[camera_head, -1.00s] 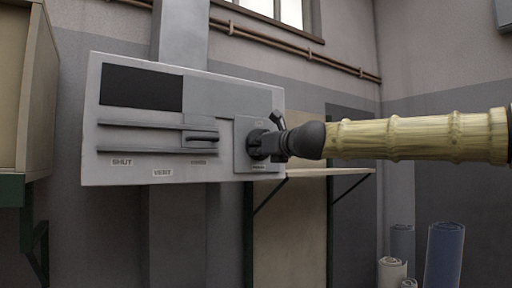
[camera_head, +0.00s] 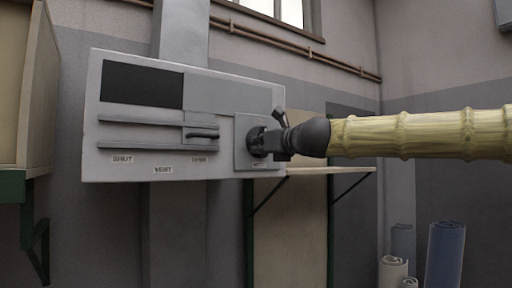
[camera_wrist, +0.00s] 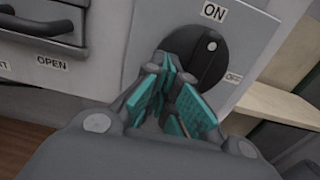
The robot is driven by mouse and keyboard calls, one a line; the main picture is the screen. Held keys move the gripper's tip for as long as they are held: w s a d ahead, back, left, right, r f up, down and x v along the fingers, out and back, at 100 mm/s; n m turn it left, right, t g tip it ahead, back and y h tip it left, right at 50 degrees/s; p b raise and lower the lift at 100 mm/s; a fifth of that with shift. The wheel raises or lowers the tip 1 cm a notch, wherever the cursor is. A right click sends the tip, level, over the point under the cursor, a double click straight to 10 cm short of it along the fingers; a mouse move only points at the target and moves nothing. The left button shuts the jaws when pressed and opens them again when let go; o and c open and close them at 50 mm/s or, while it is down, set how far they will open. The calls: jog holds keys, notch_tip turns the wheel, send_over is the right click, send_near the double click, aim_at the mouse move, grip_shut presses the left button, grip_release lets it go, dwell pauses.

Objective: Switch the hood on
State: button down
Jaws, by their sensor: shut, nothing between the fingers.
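The hood's grey front panel (camera_head: 230,98) hangs on the wall in the head view. A dark round knob (camera_wrist: 209,65) is mounted at its right end, between an ON label (camera_wrist: 214,12) above and an OFF label (camera_wrist: 233,77) to the lower right. Its white dot is at the upper right, nearer ON. My gripper (camera_head: 258,143) is at the knob and hides most of it in the head view. In the wrist view, its teal-padded fingers (camera_wrist: 171,75) are shut and empty, overlapping the knob's left side. I cannot tell whether they touch it.
A sliding handle (camera_head: 203,135) sits on rails left of the knob, above SHUT, VENT and OPEN labels. A shelf (camera_head: 320,171) projects below right. A cabinet (camera_head: 30,90) stands at the left. Rolled sheets (camera_head: 444,255) stand at the lower right.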

jog(key=v, duration=0.7)
dwell(0.5)
jog(key=shift+s+f, duration=0.1)
